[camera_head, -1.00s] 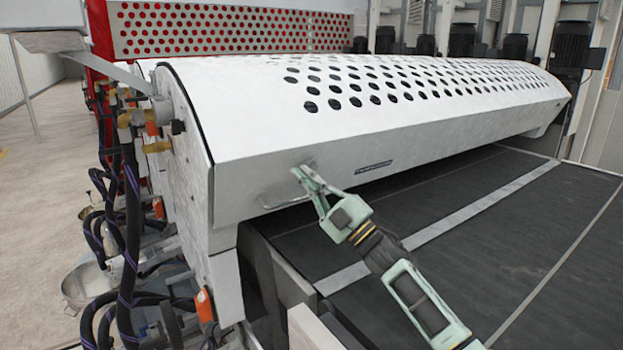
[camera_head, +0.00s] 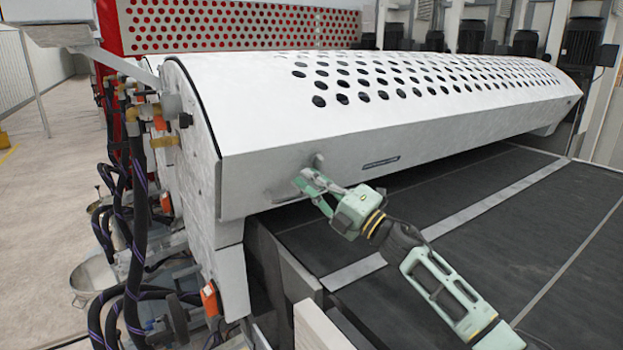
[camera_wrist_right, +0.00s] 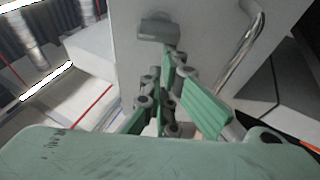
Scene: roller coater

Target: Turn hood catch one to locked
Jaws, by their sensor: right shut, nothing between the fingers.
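The white hood (camera_head: 380,110) is down over the machine. A small grey catch (camera_head: 318,160) sits on its front face near the left end. In the right wrist view the catch (camera_wrist_right: 158,32) is a grey block just beyond the fingertips. My right gripper (camera_head: 303,180) is pale green, shut and empty, just below and left of the catch. In the right wrist view the gripper (camera_wrist_right: 170,58) lies close to the catch; I cannot tell whether they touch. No lock marking is legible. My left gripper is not in view.
A bent metal handle (camera_head: 285,196) on the hood face is close beside my fingers; the handle (camera_wrist_right: 242,45) also shows in the right wrist view. The dark conveyor belt (camera_head: 470,215) lies below my right arm. Dark hoses (camera_head: 133,210) hang at the left.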

